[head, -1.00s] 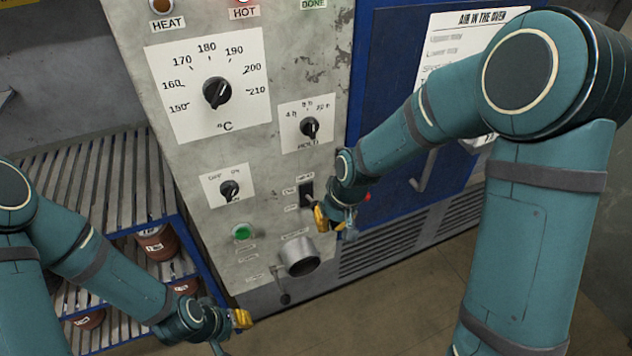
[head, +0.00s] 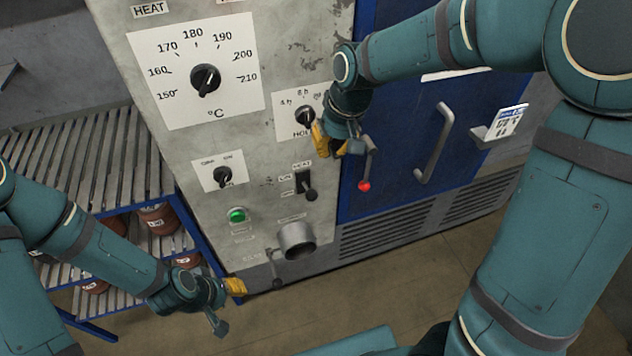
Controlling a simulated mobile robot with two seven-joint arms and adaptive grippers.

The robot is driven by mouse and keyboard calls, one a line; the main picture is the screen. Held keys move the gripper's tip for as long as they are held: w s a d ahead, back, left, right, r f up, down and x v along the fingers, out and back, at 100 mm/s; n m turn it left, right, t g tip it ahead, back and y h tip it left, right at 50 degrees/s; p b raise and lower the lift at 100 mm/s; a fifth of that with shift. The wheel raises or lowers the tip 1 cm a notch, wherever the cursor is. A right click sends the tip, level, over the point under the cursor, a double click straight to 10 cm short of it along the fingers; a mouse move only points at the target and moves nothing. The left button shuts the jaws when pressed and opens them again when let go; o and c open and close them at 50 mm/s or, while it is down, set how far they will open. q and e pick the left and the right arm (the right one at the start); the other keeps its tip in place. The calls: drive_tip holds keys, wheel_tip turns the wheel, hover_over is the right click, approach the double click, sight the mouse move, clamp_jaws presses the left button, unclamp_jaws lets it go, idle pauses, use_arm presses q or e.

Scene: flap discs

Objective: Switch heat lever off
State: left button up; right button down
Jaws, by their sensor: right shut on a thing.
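The heat lever (head: 311,194) is a small dark lever with a round knob, in a black slot under a HEAT label on the grey oven panel. Its knob hangs at the slot's lower end. The small labels beside it are too small to read surely. My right gripper (head: 329,147), with orange fingers, is above and right of the lever, apart from it, by the lower right of the HOLD knob (head: 305,117). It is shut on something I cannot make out. My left gripper (head: 236,287) is low, left of the round pipe outlet; its opening is unclear.
The panel (head: 262,160) also carries a temperature dial (head: 205,80), a small knob (head: 222,176), a green button (head: 237,215) and a pipe outlet (head: 297,240). A red-tipped lever (head: 364,186) and door handle (head: 436,143) stick out at right. A slatted rack (head: 85,165) stands left.

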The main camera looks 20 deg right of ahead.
sight(308, 190)
drive_tip(key=b+x, duration=0.1)
drive_tip(key=x, duration=1.3)
